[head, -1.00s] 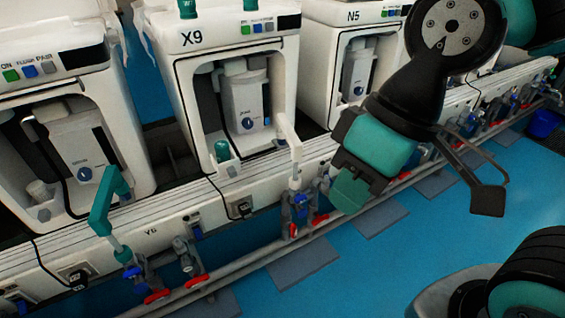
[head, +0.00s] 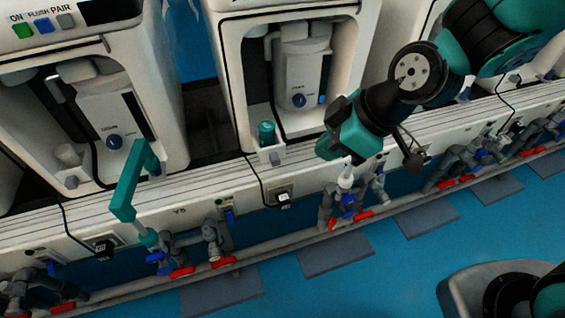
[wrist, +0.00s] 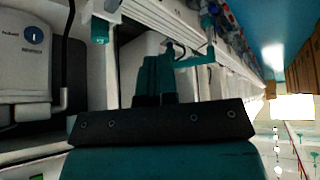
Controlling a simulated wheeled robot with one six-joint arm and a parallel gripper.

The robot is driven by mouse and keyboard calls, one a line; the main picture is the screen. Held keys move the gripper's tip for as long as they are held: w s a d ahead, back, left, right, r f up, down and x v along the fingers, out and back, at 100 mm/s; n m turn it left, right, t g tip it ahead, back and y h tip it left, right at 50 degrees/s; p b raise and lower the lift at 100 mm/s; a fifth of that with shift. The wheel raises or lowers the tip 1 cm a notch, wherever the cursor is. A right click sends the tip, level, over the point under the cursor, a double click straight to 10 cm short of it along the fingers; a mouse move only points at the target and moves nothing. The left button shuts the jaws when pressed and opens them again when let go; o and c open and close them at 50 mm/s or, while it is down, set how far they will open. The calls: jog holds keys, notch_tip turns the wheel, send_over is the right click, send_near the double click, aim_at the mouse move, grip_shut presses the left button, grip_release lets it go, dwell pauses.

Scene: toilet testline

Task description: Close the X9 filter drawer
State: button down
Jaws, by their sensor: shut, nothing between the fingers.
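The X9 unit is the middle white machine (head: 230,60); its label is outside the present head view. The filter drawer (head: 270,156) is a small white tray at the lower left of its opening, jutting forward, with a teal cylinder (head: 267,133) in it. The tray (wrist: 107,8) and cylinder (wrist: 99,30) also show at the top of the wrist view. My gripper (head: 328,148) is shut and empty, to the right of the drawer and apart from it. Its teal fingers also show in the wrist view (wrist: 157,75).
A grey dispenser (head: 302,72) with a blue knob sits inside the X9 opening. Pipes with red valves run along the front.

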aim_at(270, 148)
jog(key=w+a+f+n+t, duration=0.1)
jog(key=w+a+f+n, duration=0.1)
jog(key=w+f, duration=0.3)
jog(key=w+a+f+n+t+b, duration=0.1)
jog(key=w+a+f+n, duration=0.2)
jog(key=f, duration=1)
jog(key=shift+w+a+f, duration=0.15)
jog(key=shift+w+a, duration=0.9)
jog(key=shift+w, duration=0.7)
